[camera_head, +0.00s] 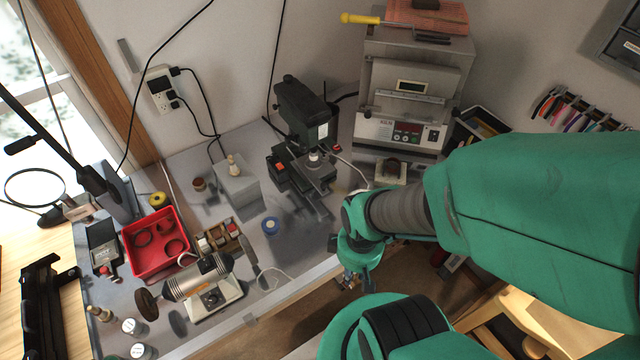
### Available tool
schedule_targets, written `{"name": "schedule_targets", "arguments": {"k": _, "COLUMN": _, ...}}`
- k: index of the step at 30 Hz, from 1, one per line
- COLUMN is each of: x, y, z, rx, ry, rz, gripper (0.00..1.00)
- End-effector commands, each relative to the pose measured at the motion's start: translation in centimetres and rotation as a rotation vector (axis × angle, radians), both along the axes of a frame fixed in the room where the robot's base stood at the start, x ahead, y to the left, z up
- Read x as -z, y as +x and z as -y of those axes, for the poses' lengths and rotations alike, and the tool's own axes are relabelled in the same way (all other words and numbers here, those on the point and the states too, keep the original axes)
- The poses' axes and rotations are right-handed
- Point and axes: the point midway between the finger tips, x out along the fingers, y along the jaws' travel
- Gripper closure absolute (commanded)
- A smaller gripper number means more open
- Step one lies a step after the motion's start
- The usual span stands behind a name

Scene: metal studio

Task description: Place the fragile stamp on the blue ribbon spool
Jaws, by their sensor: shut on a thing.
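The blue ribbon spool (270,226) lies on the grey bench top, near its front edge. My gripper (347,281) is to the right of the spool and apart from it, just past the bench's front edge. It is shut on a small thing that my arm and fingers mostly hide. I cannot make out whether that thing is the fragile stamp. A small pale knobbed piece (232,162) stands on a grey block behind the spool; I cannot tell what it is.
A drill press (303,113) stands behind the spool. A wooden rack of small bottles (218,238), a bench grinder (200,283) and a red tray (156,272) are to its left. A grey oven-like machine (408,95) stands back right. Bare bench surrounds the spool.

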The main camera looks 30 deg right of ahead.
Motion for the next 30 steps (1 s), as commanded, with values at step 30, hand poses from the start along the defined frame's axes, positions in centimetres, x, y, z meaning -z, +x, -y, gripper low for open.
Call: {"name": "schedule_targets", "arguments": {"k": 30, "x": -2.5, "y": 9.5, "z": -4.9, "rx": -0.326, "ry": -0.002, "rz": 0.0, "gripper": 1.0}}
